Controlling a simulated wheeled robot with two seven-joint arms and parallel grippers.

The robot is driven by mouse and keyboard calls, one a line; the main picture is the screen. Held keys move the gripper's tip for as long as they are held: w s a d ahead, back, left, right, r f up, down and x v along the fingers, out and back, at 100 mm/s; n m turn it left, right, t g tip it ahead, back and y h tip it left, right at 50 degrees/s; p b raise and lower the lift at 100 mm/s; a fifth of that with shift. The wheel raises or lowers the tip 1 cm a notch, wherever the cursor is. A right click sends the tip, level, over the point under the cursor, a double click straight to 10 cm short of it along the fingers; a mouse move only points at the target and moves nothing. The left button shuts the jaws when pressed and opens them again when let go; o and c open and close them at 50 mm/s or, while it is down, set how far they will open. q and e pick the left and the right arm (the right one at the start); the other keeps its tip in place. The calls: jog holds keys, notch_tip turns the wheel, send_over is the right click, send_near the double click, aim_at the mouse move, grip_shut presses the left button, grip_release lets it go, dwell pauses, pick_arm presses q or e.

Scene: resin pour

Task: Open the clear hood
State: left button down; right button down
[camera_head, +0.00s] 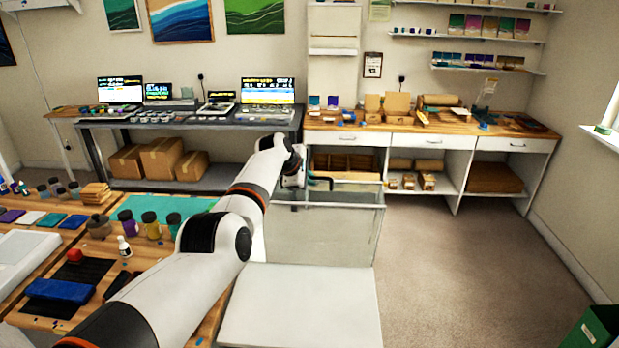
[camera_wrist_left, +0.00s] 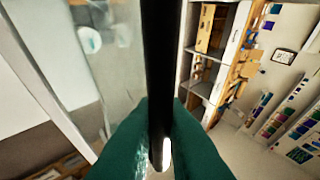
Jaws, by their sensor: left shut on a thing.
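The clear hood (camera_head: 322,235) is a see-through, box-like cover with pale edges, right of the worktable in the head view. Its front panel looks upright behind a flat white surface. Whether it is lifted at all is hard to tell. A dark handle bar (camera_head: 322,181) shows at its upper edge; it runs as a black bar (camera_wrist_left: 160,50) through the left wrist view. My left gripper (camera_wrist_left: 161,118) has green fingers closed on both sides of this bar. In the head view the left gripper (camera_head: 301,182) is at the hood's upper back left. My right gripper is out of view.
A flat white surface (camera_head: 300,308) lies in front of the hood. The worktable at left holds jars (camera_head: 152,225), a blue block (camera_head: 55,290) and a white bottle (camera_head: 124,246). A bench (camera_head: 430,140) stands behind.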

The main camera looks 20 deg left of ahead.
pick_arm(q)
jog(key=shift+f, duration=0.15)
jog(key=c, duration=1.5)
grip_release()
